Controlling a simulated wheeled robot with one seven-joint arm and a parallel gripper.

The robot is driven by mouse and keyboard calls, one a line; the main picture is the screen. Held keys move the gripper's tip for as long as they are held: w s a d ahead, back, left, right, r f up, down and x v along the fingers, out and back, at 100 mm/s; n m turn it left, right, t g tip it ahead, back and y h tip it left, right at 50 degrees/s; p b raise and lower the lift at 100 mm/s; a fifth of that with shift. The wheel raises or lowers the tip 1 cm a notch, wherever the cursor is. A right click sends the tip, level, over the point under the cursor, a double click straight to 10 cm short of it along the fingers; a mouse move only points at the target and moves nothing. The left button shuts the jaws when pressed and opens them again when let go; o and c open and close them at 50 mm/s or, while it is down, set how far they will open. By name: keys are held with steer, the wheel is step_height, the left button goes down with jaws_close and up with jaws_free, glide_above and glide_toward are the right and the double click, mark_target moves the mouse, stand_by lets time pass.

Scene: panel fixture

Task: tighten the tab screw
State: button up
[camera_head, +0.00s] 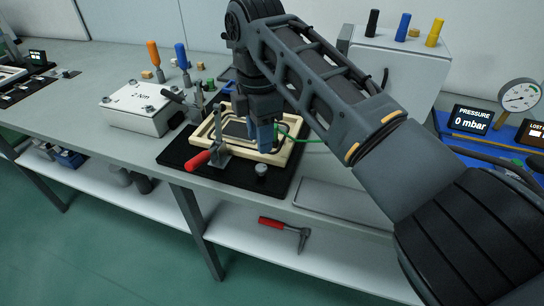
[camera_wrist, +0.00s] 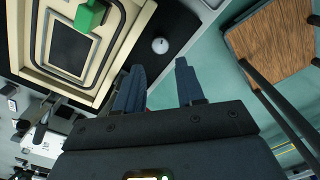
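A cream frame (camera_head: 285,154) with a dark rectangular panel lies on a black mat (camera_head: 178,153) on the bench. The frame also fills the upper left of the wrist view (camera_wrist: 87,88), with a green block (camera_wrist: 90,16) at its top. A small round silver knob (camera_head: 261,170) stands on the mat just outside the frame; it also shows in the wrist view (camera_wrist: 160,45). I cannot tell which part is the tab screw. My gripper (camera_head: 265,138) is over the frame's near right part. In the wrist view my gripper (camera_wrist: 158,80) has its blue fingers apart, with nothing between them.
A red-handled clamp (camera_head: 201,158) stands at the frame's near left. A white box marked 2 Nm (camera_head: 140,110) is left, with orange (camera_head: 153,53) and blue (camera_head: 182,56) handles behind. A green wire (camera_head: 312,141) runs right. A red-handled tool (camera_head: 283,226) lies on the lower shelf.

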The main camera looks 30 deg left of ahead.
mark_target(262, 167)
steer(key=shift+w+f, duration=0.1)
steer(key=shift+f, duration=3.7)
steer(key=shift+c, duration=0.3)
jaws_close()
steer(key=shift+m+p, duration=0.3)
steer(key=shift+p, duration=0.1)
